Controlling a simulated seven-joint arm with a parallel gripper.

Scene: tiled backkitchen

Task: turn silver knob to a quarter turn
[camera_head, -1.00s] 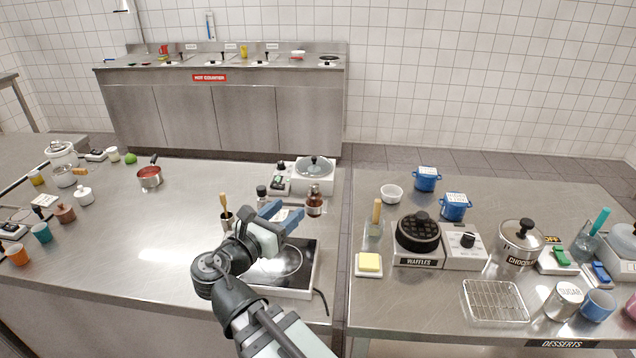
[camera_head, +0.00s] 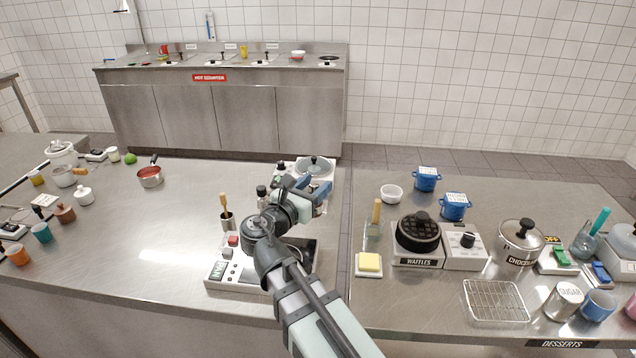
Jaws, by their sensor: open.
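No knob is clear enough in the head view to be called silver. A white hot-plate unit (camera_head: 333,177) with a lidded pan (camera_head: 314,165) stands at the back of the left counter; a small dark control (camera_head: 281,167) shows at its left side, its finish and angle too small to tell. My gripper (camera_head: 312,187), with blue fingers, is open just in front of this unit and partly hides its front. I see nothing between the fingers, and cannot tell if they touch the unit.
A utensil holder (camera_head: 228,222) and dark-capped bottle (camera_head: 262,193) stand left of my gripper. The waffle maker (camera_head: 419,232) and its black-knobbed control box (camera_head: 466,247) are on the right counter. The left counter's middle is clear.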

